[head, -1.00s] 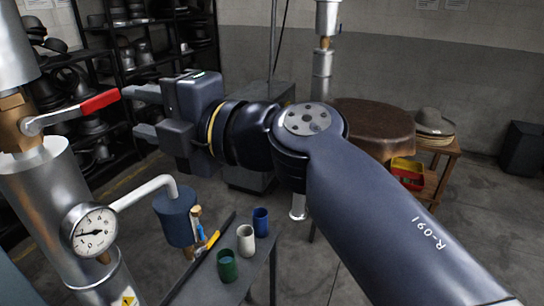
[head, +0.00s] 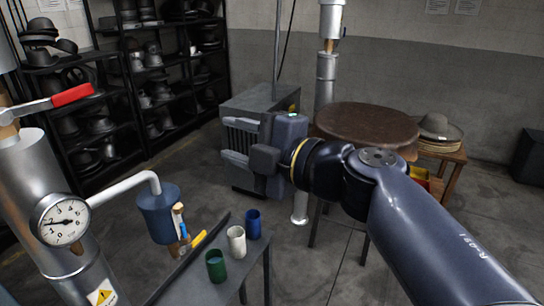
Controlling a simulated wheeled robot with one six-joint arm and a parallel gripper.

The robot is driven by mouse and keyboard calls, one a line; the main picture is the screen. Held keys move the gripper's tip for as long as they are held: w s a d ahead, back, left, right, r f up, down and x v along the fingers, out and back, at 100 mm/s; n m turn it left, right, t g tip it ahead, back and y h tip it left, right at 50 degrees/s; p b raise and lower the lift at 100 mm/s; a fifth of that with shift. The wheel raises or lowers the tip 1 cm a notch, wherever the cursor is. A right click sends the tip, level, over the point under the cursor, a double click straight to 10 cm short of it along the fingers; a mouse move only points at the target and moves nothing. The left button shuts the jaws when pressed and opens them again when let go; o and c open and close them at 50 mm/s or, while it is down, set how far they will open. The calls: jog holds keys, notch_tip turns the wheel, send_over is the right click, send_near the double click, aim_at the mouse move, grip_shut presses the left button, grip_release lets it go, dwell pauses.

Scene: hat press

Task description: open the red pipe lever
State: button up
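The red pipe lever (head: 72,95) is at the left edge of the head view. Its grey metal arm joins a brass valve body on a thick silver vertical pipe (head: 30,170). The lever sticks out to the right, roughly level and crosswise to the pipe. My gripper (head: 232,141) is near the middle of the view, well to the right of the lever and not touching it. Its two grey fingers point left with a gap between them. Nothing shows between them.
A pressure gauge (head: 63,221) and a white bent pipe (head: 125,186) leading to a blue cylinder (head: 160,214) lie below the lever. A grey table (head: 240,268) holds a green cup (head: 216,265), a white cup (head: 236,241) and a blue cup (head: 253,223). Hat shelves (head: 140,120) stand behind.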

jog(key=shift+w+d+f+m, duration=0.15)
jog(key=shift+w+f+m, duration=0.1)
jog(key=shift+f, duration=0.5)
jog(key=shift+w+d+f+m, duration=0.15)
jog(key=shift+w+f, duration=0.1)
jog(key=shift+f, duration=0.45)
